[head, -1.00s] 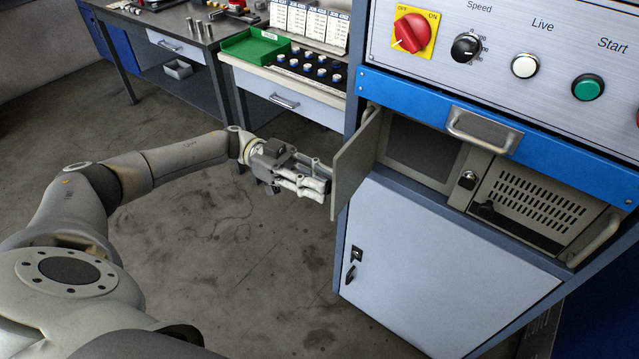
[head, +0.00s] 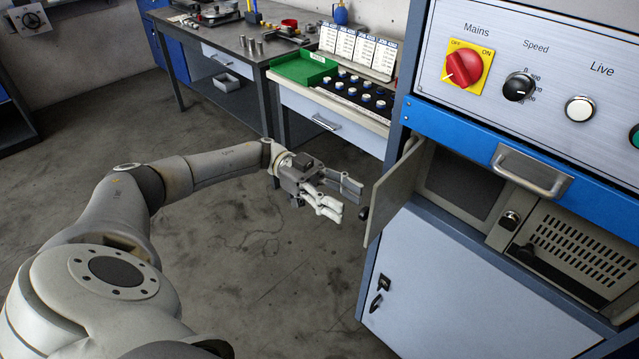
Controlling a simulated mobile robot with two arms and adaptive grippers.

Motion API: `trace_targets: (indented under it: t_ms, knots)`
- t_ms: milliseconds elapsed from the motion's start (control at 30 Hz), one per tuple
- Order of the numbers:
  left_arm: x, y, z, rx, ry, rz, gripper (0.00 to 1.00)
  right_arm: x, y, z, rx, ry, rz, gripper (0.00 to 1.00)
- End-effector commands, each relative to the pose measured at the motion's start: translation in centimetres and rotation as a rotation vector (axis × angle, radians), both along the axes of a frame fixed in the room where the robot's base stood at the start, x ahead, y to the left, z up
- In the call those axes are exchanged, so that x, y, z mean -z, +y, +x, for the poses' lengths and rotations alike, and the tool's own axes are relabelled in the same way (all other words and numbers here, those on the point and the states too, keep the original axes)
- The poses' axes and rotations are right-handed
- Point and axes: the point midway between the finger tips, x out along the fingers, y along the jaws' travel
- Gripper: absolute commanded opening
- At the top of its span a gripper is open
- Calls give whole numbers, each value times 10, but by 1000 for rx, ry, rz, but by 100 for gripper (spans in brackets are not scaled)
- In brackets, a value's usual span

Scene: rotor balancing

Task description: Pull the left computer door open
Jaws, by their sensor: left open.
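The left computer door (head: 392,192) is a small grey panel standing swung open from the cabinet, about edge-on to its front. A dark knob shows on its outer side near the free edge. Behind it, the left part of the computer bay (head: 458,183) is exposed, with a dark panel inside. My left gripper (head: 350,198) is open and empty, just left of the door's free edge, with a small gap between them. My right gripper is not in view.
The cabinet's blue drawer front with a metal handle (head: 532,172) is above the bay. A vented grille panel (head: 575,250) is to the right, a closed lower door (head: 450,290) below. A side table with a green tray (head: 303,68) stands behind. Floor left of the cabinet is clear.

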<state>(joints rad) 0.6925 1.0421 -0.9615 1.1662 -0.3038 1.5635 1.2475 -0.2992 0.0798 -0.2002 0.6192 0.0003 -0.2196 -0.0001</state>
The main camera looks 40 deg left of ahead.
Motion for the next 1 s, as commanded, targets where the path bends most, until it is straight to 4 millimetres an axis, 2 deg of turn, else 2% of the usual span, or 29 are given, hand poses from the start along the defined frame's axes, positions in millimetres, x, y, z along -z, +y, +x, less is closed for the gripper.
trace_targets:
  t_ms: [200,500,700,1000]
  knots:
    - [0,38,3,-3,-1,0,45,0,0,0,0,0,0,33]
    - [0,74,4,-2,-2,0,45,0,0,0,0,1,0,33]
    - [0,84,4,0,-1,-2,45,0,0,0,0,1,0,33]
    - [0,87,3,1,-1,-1,45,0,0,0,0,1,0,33]
